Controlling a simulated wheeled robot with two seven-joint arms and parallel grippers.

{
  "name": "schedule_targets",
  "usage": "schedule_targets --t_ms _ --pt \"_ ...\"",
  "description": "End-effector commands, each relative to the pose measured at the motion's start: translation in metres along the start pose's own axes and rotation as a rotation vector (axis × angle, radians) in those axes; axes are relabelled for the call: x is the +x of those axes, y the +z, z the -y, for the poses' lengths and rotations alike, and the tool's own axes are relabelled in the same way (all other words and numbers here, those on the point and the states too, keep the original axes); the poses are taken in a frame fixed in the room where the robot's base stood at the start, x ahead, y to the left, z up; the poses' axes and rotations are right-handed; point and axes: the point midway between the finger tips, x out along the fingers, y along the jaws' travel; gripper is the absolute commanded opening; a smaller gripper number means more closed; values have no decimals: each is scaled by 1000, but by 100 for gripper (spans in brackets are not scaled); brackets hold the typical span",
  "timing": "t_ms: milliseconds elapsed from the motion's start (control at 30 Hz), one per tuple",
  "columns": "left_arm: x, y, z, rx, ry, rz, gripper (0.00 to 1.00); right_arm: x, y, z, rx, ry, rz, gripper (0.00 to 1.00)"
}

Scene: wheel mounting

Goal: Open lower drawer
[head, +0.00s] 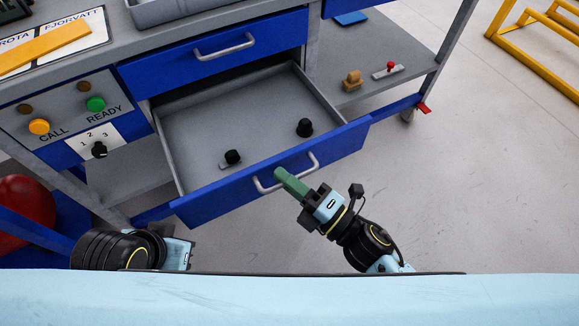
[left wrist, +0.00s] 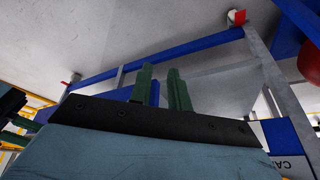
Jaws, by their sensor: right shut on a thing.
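The lower drawer (head: 235,118) is pulled well out of the bench, its blue front facing me. My right gripper (head: 283,176) is shut on the silver handle (head: 314,164) of the lower drawer, with its green fingers at the middle of the bar. My left arm shows low at the left in the head view, its fingers hidden there. In the left wrist view my left gripper (left wrist: 161,72) has its two green fingers apart, with nothing between them.
The upper blue drawer (head: 215,62) is closed. Inside the lower drawer stand two black-knobbed pieces (head: 304,127) (head: 232,157). A button panel (head: 68,112) is at the left. A lower shelf (head: 385,50) holds small parts.

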Motion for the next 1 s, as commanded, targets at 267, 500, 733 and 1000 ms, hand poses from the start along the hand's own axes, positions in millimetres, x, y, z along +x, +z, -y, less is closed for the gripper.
schedule_targets --t_ms 267,500,733,1000 --pt "0 2 0 0 -1 7 18 -1 0 0 -2 1 -1 0" --pt "0 1 0 0 -1 7 18 -1 0 0 -2 0 -1 19" --pt "0 1 0 0 -1 7 18 -3 0 0 -1 -1 0 19" --pt "1 10 2 -2 -5 57 18 -46 -1 0 1 -6 1 19"
